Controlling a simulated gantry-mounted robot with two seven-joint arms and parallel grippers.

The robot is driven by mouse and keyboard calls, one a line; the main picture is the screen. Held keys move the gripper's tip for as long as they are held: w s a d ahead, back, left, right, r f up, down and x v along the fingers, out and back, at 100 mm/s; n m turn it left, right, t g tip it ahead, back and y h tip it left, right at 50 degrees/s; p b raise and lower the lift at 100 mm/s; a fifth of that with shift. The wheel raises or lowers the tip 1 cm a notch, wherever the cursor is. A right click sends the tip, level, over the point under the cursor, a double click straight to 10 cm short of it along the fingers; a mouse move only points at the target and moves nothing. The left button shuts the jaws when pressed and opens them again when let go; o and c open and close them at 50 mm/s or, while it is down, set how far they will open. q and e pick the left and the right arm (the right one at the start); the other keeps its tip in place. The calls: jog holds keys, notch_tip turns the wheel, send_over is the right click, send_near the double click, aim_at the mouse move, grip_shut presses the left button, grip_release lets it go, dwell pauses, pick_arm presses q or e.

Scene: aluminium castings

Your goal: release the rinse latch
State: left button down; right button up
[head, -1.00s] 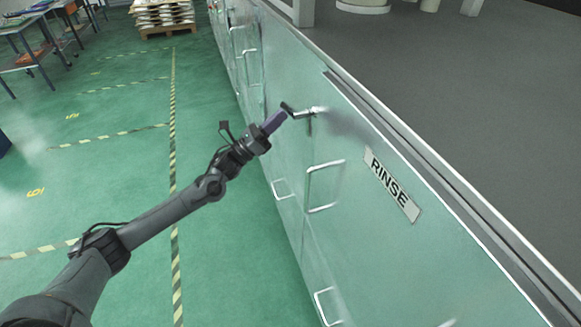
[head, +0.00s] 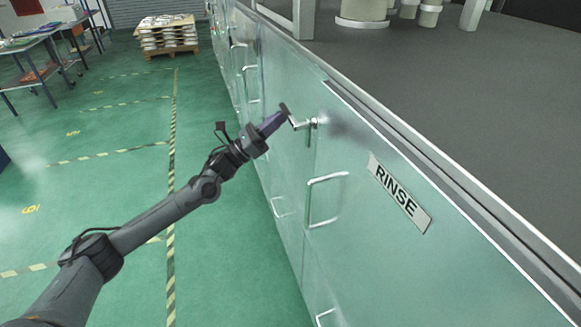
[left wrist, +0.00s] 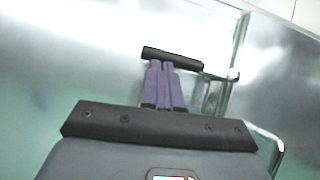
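The rinse latch is a metal lever (head: 303,124) on the light green panel left of the RINSE sign (head: 400,194), with a black grip (head: 284,108) at its outer end. In the left wrist view the black grip (left wrist: 172,59) lies crosswise at my fingertips. My left gripper (head: 280,117) reaches the grip from the lower left; its purple fingers (left wrist: 160,64) are close together and appear to touch the grip's underside, not close around it. The exact contact is hard to see. My right gripper is out of view.
A metal door handle (head: 311,200) stands out from the panel below the latch. More handles (head: 249,82) line the cabinet front farther away. The green floor (head: 120,205) beside the cabinets is open. A loaded pallet (head: 168,38) and tables (head: 45,50) stand far back.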

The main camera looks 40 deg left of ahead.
pick_arm(q)
jog(key=w+f+b+v, duration=0.1)
jog(key=f+b+v, duration=0.1)
jog(key=v, duration=1)
jog(key=shift+f+b, duration=0.45)
jog(key=shift+b, duration=0.15)
